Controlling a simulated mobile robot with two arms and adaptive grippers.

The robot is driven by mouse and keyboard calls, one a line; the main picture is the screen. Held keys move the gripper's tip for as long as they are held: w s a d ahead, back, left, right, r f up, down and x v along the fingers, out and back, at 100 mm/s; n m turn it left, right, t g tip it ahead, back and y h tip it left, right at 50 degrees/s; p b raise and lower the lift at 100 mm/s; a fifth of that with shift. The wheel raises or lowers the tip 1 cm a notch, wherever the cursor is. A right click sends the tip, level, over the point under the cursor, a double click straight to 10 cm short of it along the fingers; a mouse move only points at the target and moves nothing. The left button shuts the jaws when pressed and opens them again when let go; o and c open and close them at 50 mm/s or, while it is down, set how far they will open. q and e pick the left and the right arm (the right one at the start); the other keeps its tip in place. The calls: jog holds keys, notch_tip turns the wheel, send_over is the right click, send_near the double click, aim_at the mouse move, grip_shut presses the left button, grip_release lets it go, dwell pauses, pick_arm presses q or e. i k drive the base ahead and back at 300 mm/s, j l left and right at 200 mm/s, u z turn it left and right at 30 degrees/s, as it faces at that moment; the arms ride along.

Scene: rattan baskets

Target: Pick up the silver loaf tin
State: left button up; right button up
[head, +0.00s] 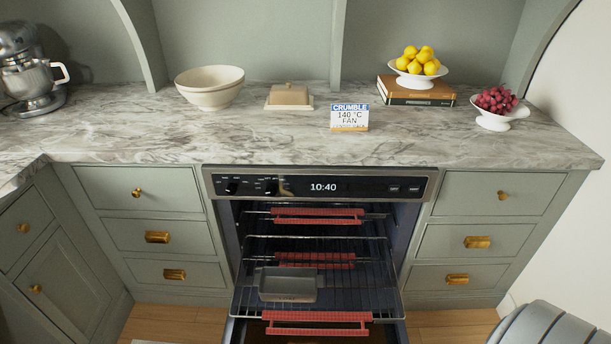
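The silver loaf tin (290,287) is a grey rectangular tin with a rim. It sits upright on a wire rack (352,302) of the open oven, left of the rack's middle. It looks empty. The rack extends out toward me and has a red checked guard (316,316) along its front edge. Neither my left nor my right gripper shows in the head view.
Other racks with red guards (317,212) sit higher in the oven. Drawers (157,236) flank the oven on both sides. A rounded grey shape (545,325) is cut off at bottom right.

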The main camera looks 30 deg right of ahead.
aim_at(289, 285)
jog(key=z, duration=1.15)
